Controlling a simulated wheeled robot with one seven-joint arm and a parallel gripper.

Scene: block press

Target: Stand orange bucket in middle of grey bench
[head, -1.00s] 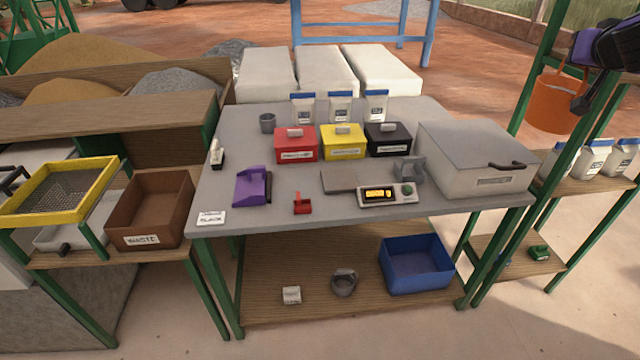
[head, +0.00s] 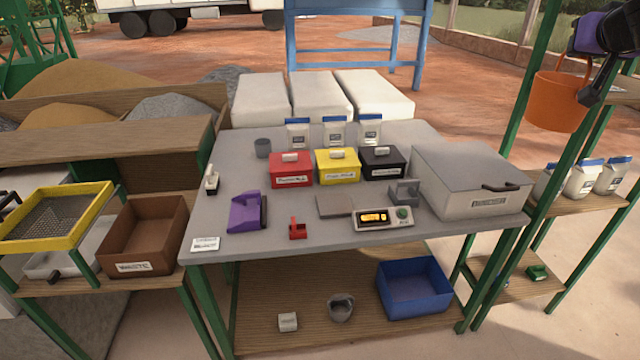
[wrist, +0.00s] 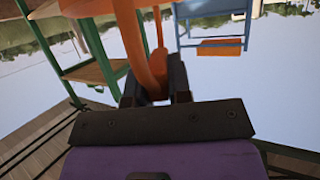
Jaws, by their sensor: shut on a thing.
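The orange bucket (head: 559,101) hangs in the air at the upper right of the head view, in front of the green shelf frame. My gripper (head: 592,92) is shut on it at its right side, near the rim. In the wrist view the jaws (wrist: 155,92) close around an orange part of the bucket (wrist: 137,30); most of the bucket is cut off there. The grey bench (head: 290,220) stands in the middle of the head view, to the left of and lower than the bucket.
On the bench are red (head: 291,172), yellow (head: 338,168) and black boxes (head: 383,164), a large grey lidded box (head: 470,182), a purple item (head: 246,210), a scale (head: 384,218) and white bags (head: 333,132). A green post (head: 535,110) stands beside the bucket.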

